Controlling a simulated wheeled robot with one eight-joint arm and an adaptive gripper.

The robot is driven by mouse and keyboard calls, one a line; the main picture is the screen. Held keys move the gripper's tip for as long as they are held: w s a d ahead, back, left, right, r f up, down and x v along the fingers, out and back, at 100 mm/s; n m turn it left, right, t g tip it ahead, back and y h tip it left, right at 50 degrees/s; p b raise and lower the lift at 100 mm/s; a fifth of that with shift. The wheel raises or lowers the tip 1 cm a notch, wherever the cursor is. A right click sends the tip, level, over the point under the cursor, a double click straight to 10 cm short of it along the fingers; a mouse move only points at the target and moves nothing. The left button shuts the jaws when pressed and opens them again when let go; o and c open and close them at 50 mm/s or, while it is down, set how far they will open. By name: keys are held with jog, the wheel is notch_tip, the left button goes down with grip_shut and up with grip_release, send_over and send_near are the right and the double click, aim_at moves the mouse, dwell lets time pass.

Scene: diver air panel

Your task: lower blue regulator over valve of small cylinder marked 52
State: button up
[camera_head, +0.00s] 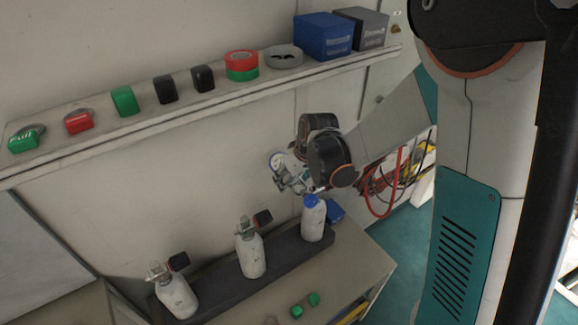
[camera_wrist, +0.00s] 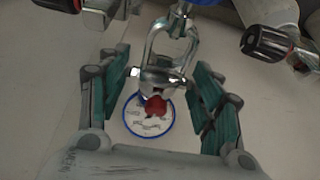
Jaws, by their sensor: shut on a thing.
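My gripper (camera_head: 300,176) is shut on the blue regulator, a metal yoke (camera_wrist: 172,45) with a red part and a blue-rimmed gauge (camera_wrist: 150,112). In the head view the gauge (camera_head: 277,161) faces left. My green-padded fingers (camera_wrist: 158,92) stand on both sides of the regulator in the wrist view. Three small pale cylinders stand in a dark rack: left (camera_head: 177,298), middle (camera_head: 251,256) and right (camera_head: 313,222). The left and middle ones show bare valves with dark knobs. The right one has a blue top (camera_head: 311,201), just below my gripper. I cannot read any number.
A shelf (camera_head: 150,124) above holds several colored blocks, tape rolls (camera_head: 241,65) and two boxes (camera_head: 323,36). Red hoses (camera_head: 384,190) hang right of my gripper. Green items (camera_head: 305,305) lie on the bench (camera_head: 345,265). Black valve knobs (camera_wrist: 268,42) show in the wrist view.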

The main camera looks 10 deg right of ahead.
jog(key=shift+w+d+r, duration=0.1)
jog(key=shift+d, duration=0.15)
jog(key=shift+w+d, duration=0.4)
jog(key=shift+d, duration=0.5)
jog(key=shift+w+d, duration=0.35)
jog(key=shift+d, duration=0.6)
jog(key=shift+w+d, duration=0.4)
jog(key=shift+d, duration=0.5)
jog(key=shift+d, duration=0.25)
jog(key=shift+f+b, duration=1.85)
jog(key=shift+f, duration=0.1)
dwell(0.4)
jog(key=o, duration=1.7)
jog(key=shift+c, duration=0.2)
jog(key=shift+r, duration=0.1)
jog(key=v, duration=1.2)
